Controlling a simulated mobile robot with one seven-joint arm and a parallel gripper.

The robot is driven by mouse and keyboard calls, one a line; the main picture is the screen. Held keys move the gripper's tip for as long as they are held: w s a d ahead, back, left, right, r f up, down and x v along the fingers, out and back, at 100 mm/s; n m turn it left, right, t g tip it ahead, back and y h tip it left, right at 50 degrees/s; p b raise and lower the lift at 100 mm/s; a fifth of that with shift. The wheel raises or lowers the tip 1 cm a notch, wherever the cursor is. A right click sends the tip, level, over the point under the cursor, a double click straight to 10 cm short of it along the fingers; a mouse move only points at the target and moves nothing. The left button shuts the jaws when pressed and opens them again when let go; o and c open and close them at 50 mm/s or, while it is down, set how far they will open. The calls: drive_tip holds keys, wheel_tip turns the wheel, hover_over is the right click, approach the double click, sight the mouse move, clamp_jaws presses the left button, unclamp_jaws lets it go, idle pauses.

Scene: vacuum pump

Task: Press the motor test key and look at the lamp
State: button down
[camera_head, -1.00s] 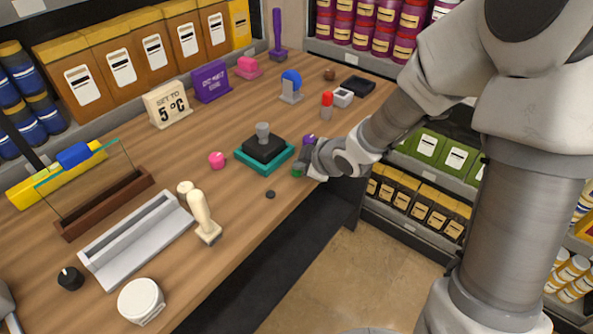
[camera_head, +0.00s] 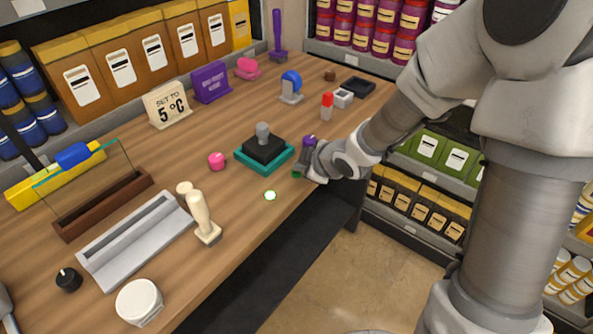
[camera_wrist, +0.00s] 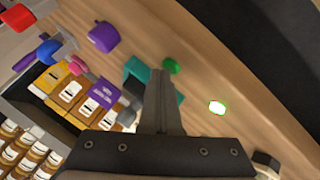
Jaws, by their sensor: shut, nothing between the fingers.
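The lamp (camera_head: 270,195), a small disc flat on the wooden counter, glows white with a green rim. It also glows in the wrist view (camera_wrist: 217,107). A small green button (camera_head: 297,174), apparently the motor test key, is at the counter's front edge, partly hidden by my gripper in the head view. It also shows in the wrist view (camera_wrist: 171,66). My gripper (camera_wrist: 161,74) is shut and empty, its tips right at the green button. I cannot tell exact contact. A teal base (camera_head: 250,166) with a black block and grey knob stands behind the lamp.
A purple knob (camera_head: 309,141) is close beside my gripper. A red-topped piece (camera_head: 327,103) stands farther back. A pink knob (camera_head: 217,160) and a cream lever (camera_head: 203,217) are to the left. A "SET TO 5°C" sign (camera_head: 167,105) stands at the back. Counter around the lamp is clear.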

sight(300, 177)
drive_tip(key=shift+r+p, duration=0.6)
drive_tip(key=shift+r, duration=0.1)
wheel_tip(300, 177, up, 5)
drive_tip(key=p, duration=0.5)
idle(0.6)
